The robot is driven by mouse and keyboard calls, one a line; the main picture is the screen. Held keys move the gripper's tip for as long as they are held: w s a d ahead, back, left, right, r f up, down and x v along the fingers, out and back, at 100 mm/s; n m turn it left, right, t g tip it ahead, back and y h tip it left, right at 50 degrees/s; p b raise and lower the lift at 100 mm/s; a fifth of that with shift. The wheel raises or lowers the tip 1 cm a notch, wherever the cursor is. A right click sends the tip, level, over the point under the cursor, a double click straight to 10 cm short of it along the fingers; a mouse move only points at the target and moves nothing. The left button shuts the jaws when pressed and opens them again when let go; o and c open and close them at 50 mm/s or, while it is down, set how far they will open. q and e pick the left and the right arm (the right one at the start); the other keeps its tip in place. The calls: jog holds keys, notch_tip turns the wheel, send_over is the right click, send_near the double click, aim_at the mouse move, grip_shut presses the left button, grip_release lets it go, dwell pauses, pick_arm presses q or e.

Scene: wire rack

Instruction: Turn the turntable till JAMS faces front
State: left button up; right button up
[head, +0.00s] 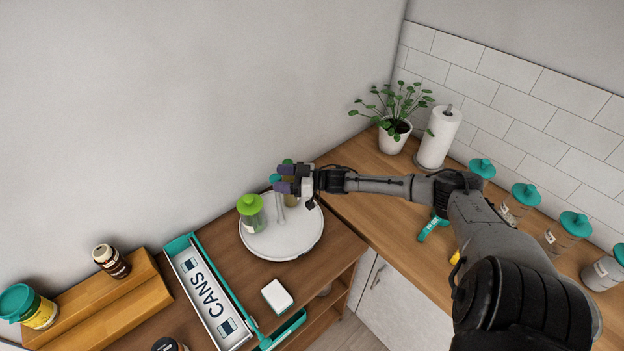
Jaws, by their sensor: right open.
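The turntable (297,240) is a white round tray on the wooden counter at the centre of the head view. A jar with a bright green lid (250,213) stands at its left side. A slimmer clear container (280,212) and another jar, partly covered by my gripper, stand towards its back. I can read no JAMS label on the turntable. My right gripper (281,178) is open, with purple fingertips, over the turntable's back edge, close to these jars. I cannot tell whether it touches one. My left gripper is out of view.
A teal-ended bin marked CANS (205,300) lies left of the turntable, with a small white box (277,296) in front. A wooden step rack (125,300) is farther left. A potted plant (395,130), a paper towel roll (439,138) and teal-lidded jars line the right counter.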

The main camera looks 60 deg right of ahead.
jog(key=p+v, duration=0.1)
jog(key=v, duration=1)
jog(key=shift+s, duration=0.3)
jog(key=shift+d, duration=0.1)
dwell(0.4)
